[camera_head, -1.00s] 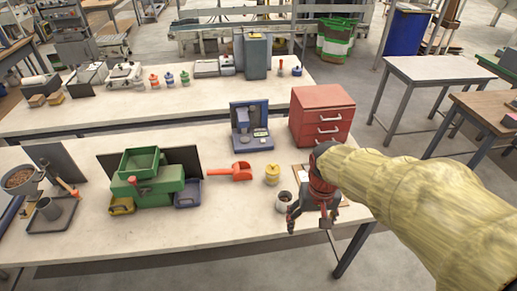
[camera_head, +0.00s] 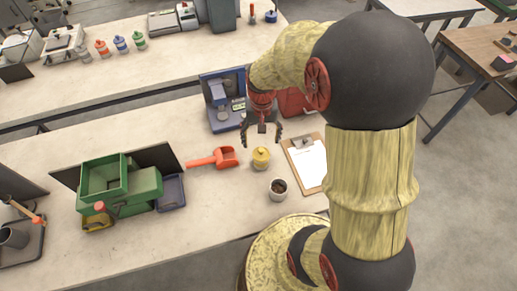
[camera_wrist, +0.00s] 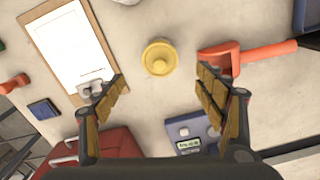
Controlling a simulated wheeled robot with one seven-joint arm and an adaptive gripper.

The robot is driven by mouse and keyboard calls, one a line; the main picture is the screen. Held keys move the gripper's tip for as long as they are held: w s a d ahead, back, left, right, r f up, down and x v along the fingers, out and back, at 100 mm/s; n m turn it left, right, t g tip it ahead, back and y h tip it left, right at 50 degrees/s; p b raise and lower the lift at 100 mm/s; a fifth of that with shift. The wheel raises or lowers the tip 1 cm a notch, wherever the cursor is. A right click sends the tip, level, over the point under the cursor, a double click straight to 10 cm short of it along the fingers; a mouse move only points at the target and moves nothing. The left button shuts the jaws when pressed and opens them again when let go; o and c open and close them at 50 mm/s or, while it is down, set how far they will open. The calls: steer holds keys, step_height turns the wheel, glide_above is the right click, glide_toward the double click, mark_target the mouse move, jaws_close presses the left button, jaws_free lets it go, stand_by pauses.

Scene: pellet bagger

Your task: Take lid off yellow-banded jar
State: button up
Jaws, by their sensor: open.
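The yellow jar (camera_head: 261,158) stands upright on the near table, between the red-orange scoop and the clipboard. A knobbed yellow lid sits on it, seen from above in the wrist view (camera_wrist: 159,57). A separate band cannot be made out. My gripper (camera_head: 262,142) is open and empty, pointing down behind the jar in the head view. In the wrist view my open fingers (camera_wrist: 160,84) spread to either side below the jar, with no contact visible.
A red-orange scoop (camera_head: 226,157) lies left of the jar. A clipboard (camera_head: 320,175) is to its right, and a dark-filled white cup (camera_head: 278,189) is in front. A blue device (camera_head: 217,117) and a red drawer cabinet (camera_head: 291,103) stand behind.

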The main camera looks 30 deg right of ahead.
mark_target(261, 150)
step_height(261, 150, down, 2)
steer(key=shift+w+f, duration=0.1)
steer(key=f, duration=0.2)
steer(key=f+b, duration=0.1)
steer(key=f, duration=0.2)
steer(key=shift+s+a, duration=0.1)
steer(key=shift+s, duration=0.1)
steer(key=shift+c, duration=0.6)
steer(key=c, duration=0.7)
steer(key=shift+r, duration=0.1)
steer(key=shift+c, duration=0.5)
